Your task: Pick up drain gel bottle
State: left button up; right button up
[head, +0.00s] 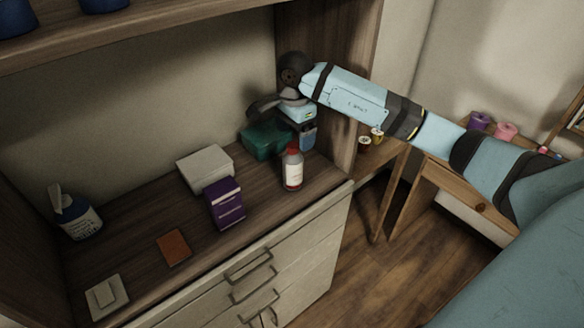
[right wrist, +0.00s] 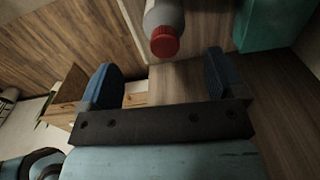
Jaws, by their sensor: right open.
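A white bottle with a grey upper part and a red cap (head: 292,168), probably the drain gel bottle, stands upright near the front right of the wooden counter. Its label is too small to read. My right gripper (head: 307,137) is just behind it in the head view, partly hidden. In the right wrist view, my right gripper (right wrist: 160,70) is open, with nothing between its two dark blue fingers. The red-capped bottle (right wrist: 165,30) lies just beyond the fingertips, roughly in line with the gap. My left gripper is not in view.
A teal box (head: 265,141) sits behind the bottle. A purple box (head: 225,204), a pale box (head: 205,168), an orange-brown flat item (head: 173,247) and a blue-and-white bottle (head: 78,214) stand farther left. A wooden side wall (head: 340,50) rises at the right.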

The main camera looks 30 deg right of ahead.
aim_at(293, 156)
notch_tip(293, 156, down, 3)
jog(key=shift+a+r, duration=0.1)
jog(key=f, duration=0.1)
jog(key=f+p, duration=0.1)
jog(key=f, duration=0.2)
jog(key=shift+w+f+p, duration=0.15)
jog(key=shift+w+p, duration=0.15)
jog(key=shift+p, duration=0.05)
jog(key=shift+f, duration=0.45)
jog(key=c, duration=1.4)
